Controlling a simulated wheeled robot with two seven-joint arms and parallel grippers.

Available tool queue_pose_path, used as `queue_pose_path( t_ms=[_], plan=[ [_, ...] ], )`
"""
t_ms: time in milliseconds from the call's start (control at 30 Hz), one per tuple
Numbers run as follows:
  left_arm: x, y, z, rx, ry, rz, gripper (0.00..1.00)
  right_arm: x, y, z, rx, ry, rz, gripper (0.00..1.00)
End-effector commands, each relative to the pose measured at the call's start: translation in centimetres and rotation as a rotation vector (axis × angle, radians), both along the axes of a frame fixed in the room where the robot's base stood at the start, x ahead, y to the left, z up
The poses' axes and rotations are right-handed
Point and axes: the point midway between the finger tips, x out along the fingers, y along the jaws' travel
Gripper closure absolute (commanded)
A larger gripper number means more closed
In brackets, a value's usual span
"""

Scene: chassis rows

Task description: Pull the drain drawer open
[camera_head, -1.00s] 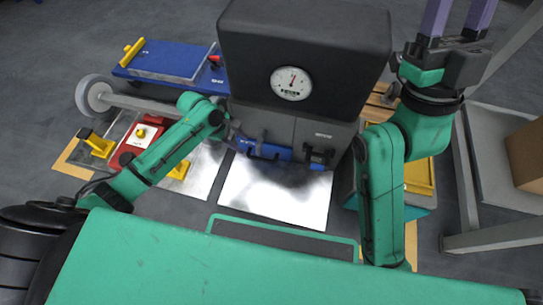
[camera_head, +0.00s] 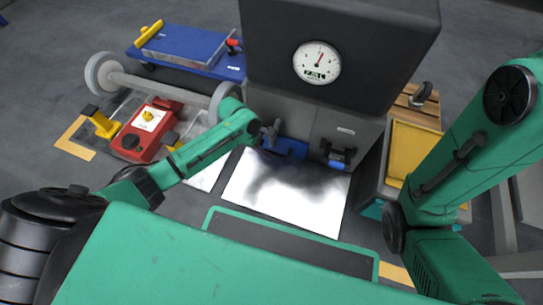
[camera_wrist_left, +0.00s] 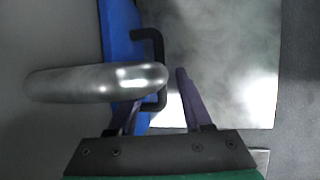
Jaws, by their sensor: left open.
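The drain drawer (camera_head: 290,148) is a blue front low on the dark grey machine (camera_head: 335,45) with a round gauge. In the left wrist view its blue edge (camera_wrist_left: 118,35) carries a black bracket handle (camera_wrist_left: 158,62). My left gripper (camera_head: 272,132) is at the drawer front, partly hiding it. In the left wrist view my left gripper (camera_wrist_left: 157,95) is open, with its purple fingers apart close to the handle's lower end; contact cannot be told. A shiny metal tube (camera_wrist_left: 100,82) crosses over the blue edge and hides part of it. My right gripper is out of view.
A stained white sheet (camera_head: 285,195) lies on the floor before the machine. A black fitting (camera_head: 338,155) juts from the machine. A blue trolley (camera_head: 190,50), an axle with wheels (camera_head: 155,85) and a red box (camera_head: 148,130) stand left. A yellow-topped stand (camera_head: 412,150) is right.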

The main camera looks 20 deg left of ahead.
Motion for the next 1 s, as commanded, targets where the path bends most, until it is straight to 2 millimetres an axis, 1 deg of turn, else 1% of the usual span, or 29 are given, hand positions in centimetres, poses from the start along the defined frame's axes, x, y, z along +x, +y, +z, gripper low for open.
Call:
queue_pose_path(
  t_ms=[33, 100, 400, 433, 467, 500, 533, 567, 1000],
  plan=[
    [0.21, -0.41, -1.55, -0.001, -0.002, 0.001, 0.50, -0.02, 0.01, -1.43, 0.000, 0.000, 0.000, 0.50],
    [0.32, -0.71, -2.12, -0.001, -0.001, 0.000, 0.50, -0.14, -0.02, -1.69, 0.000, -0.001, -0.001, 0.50],
    [0.42, -0.95, -2.08, -0.001, -0.002, 0.001, 0.50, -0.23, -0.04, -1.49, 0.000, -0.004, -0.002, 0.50],
    [0.41, -0.95, -2.08, -0.001, -0.002, 0.001, 0.58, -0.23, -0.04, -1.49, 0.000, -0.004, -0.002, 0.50],
    [0.41, -0.95, -2.08, -0.001, -0.002, 0.001, 0.70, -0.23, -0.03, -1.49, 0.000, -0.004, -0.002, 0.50],
    [0.40, -0.94, -2.08, -0.001, -0.001, 0.000, 0.85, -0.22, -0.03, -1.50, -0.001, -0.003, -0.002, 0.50],
    [0.40, -0.94, -2.08, 0.000, -0.001, 0.000, 0.96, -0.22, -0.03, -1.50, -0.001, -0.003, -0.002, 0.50],
    [0.39, -0.94, -2.08, 0.000, -0.001, 0.000, 1.00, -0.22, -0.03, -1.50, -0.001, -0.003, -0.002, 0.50],
    [0.37, -0.92, -2.11, 0.000, -0.001, 0.000, 1.00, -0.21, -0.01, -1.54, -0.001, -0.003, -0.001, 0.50]
  ],
)
